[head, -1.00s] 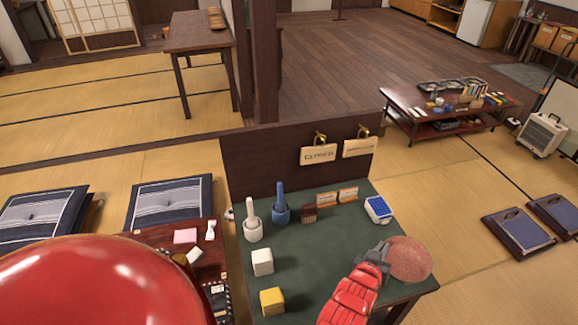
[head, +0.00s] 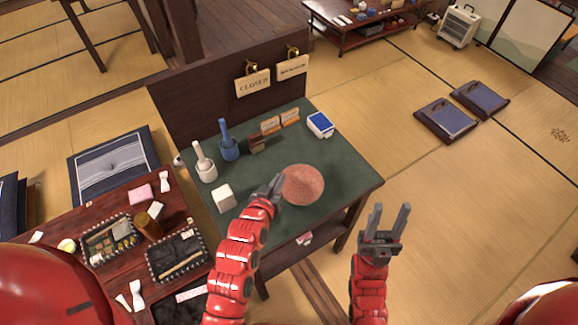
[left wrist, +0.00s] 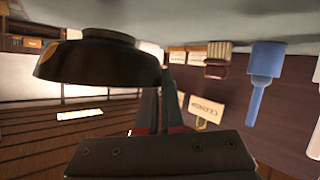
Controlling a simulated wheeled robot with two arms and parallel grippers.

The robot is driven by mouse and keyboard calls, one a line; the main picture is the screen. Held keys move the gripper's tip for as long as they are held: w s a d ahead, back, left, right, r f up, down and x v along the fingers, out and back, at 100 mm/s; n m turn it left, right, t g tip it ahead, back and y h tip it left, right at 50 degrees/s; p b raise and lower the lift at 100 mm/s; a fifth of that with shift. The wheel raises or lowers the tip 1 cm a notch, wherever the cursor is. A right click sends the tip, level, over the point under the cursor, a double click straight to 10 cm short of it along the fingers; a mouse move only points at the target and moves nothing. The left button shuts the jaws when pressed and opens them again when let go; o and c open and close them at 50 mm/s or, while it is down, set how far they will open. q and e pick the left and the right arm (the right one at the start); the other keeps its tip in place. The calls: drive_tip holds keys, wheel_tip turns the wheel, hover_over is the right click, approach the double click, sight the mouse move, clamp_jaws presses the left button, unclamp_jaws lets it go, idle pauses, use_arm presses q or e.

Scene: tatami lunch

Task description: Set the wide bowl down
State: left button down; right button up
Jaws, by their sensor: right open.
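The wide bowl (head: 306,184), reddish brown inside, is over the right part of the green table (head: 345,178) in the head view. In the left wrist view the bowl (left wrist: 98,65) is dark outside, and its foot is at or very near the tabletop; I cannot tell whether they touch. My left gripper (head: 277,187) is at the bowl's left rim, with its fingers (left wrist: 160,95) on either side of the rim, shut on it. My right gripper (head: 390,210) is open and empty, in front of the table's right edge.
A white block (head: 223,197), a white mortar-like item (head: 205,170), a blue one (head: 229,148), small card stands (head: 280,122) and a blue-white box (head: 320,124) stand left of and behind the bowl. The green tabletop's right side is clear.

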sight(288, 173)
use_arm(q)
drive_tip(key=w+d, duration=0.1)
drive_tip(key=w, duration=0.1)
drive_tip(key=w+d+p, duration=0.1)
drive_tip(key=w, duration=0.3)
drive_tip(key=shift+w+d+f+p, duration=0.1)
drive_tip(key=shift+d+f+p, duration=0.15)
drive_tip(key=shift+d+p, duration=0.15)
drive_tip(key=shift+w+d+f, duration=0.1)
wheel_tip(288, 173, down, 2)
drive_tip(key=shift+f+p, duration=0.1)
drive_tip(key=shift+p, duration=0.65)
drive_tip(key=shift+f, duration=0.65)
drive_tip(key=c, duration=1)
unclamp_jaws()
